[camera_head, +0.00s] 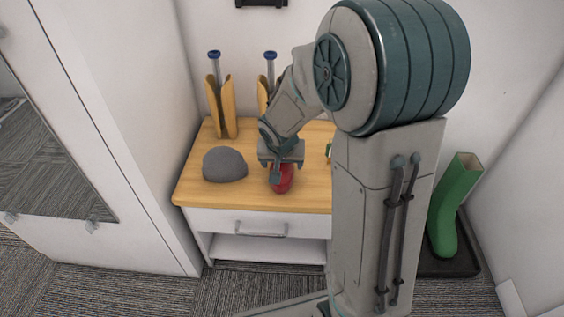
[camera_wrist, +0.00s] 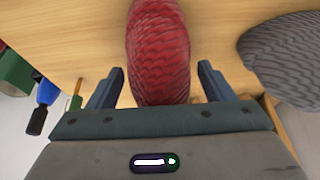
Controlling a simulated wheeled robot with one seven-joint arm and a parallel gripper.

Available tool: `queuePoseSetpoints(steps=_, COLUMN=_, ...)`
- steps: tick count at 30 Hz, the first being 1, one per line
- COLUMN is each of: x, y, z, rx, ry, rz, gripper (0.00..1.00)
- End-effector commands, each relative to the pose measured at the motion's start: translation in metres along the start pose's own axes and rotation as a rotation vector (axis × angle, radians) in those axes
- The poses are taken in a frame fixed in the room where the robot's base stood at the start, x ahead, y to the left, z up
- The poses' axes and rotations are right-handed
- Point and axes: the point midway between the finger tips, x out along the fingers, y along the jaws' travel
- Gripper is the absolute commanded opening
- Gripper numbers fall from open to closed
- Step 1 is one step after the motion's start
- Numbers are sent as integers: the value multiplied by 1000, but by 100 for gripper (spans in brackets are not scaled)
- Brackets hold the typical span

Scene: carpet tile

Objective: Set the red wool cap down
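The red wool cap (camera_head: 284,180) is on the wooden top of the low cabinet (camera_head: 232,200), near its front edge. Part of it is hidden by my gripper (camera_head: 277,170) in the head view. In the wrist view the ribbed red cap (camera_wrist: 160,50) lies between the two fingers of my gripper (camera_wrist: 160,82). The fingers are spread, with a narrow gap showing on each side of the cap. Whether the cap's underside touches the wood is hidden.
Two wooden boot-shaped holders (camera_head: 221,105) stand behind. A green boot (camera_head: 455,205) stands on a dark tray at right. A mirrored wardrobe (camera_head: 95,130) is at left.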

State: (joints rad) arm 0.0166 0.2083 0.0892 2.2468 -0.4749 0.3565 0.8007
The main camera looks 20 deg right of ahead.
Motion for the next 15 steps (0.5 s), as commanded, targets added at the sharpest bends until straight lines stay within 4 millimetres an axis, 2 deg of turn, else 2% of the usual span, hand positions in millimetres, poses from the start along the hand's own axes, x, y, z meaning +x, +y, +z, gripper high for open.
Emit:
queuePoseSetpoints(steps=9, x=-3, y=0, z=-1, rx=0, ry=0, rz=0, gripper=74)
queuePoseSetpoints(steps=11, x=-10, y=0, z=-2, rx=0, ry=2, rz=-1, gripper=74)
queuePoseSetpoints(steps=15, x=-38, y=0, z=-4, rx=0, ry=4, rz=-1, gripper=74)
